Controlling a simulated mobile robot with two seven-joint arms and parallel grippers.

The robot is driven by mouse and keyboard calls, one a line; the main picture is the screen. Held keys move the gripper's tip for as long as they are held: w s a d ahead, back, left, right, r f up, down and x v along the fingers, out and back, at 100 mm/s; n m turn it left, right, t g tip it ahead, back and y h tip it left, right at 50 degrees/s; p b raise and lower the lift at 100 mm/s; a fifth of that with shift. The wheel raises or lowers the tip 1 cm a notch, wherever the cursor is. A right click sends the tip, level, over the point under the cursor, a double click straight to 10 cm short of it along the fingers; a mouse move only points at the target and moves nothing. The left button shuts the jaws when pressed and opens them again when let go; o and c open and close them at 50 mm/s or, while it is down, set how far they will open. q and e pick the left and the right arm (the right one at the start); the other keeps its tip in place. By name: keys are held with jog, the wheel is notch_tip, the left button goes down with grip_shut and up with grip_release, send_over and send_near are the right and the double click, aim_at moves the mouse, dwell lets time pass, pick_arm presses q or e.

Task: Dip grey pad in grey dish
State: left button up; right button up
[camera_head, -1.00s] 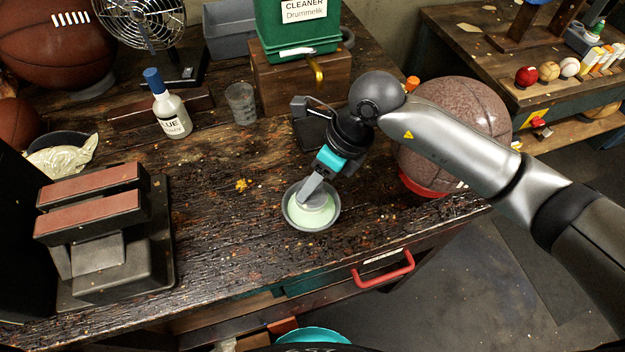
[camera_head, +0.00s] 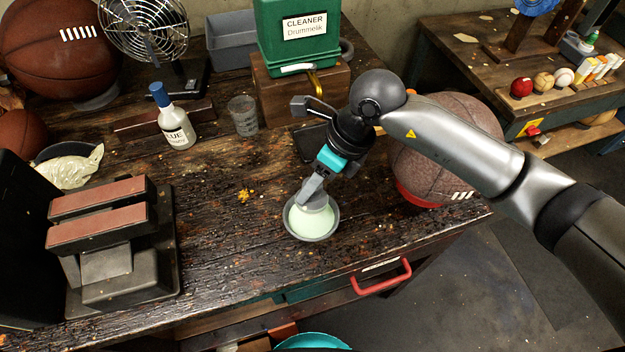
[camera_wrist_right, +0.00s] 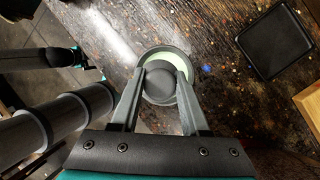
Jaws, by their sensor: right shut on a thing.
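The grey dish (camera_head: 289,226) stands on the dark wooden bench and holds pale green liquid. It also shows in the right wrist view (camera_wrist_right: 188,62). My right gripper (camera_head: 313,188) is shut on the grey pad (camera_head: 318,198), a round piece, over the back part of the dish. The pad (camera_wrist_right: 159,82) sits between both fingertips in the right wrist view and covers much of the liquid. I cannot tell whether its underside touches the liquid. What seems to be my left gripper (camera_wrist_right: 88,66) is small at the left of the wrist view; its fingers are unclear.
A black square tray (camera_wrist_right: 274,41) lies behind the dish. A large brown ball on a red stand (camera_head: 420,192) is to the right. A sanding-block stand (camera_head: 125,265), glue bottle (camera_head: 175,125) and clear cup (camera_head: 243,118) are to the left.

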jog(key=shift+r+p, duration=1.35)
jog(key=shift+r, duration=0.75)
jog(key=shift+f, duration=0.1)
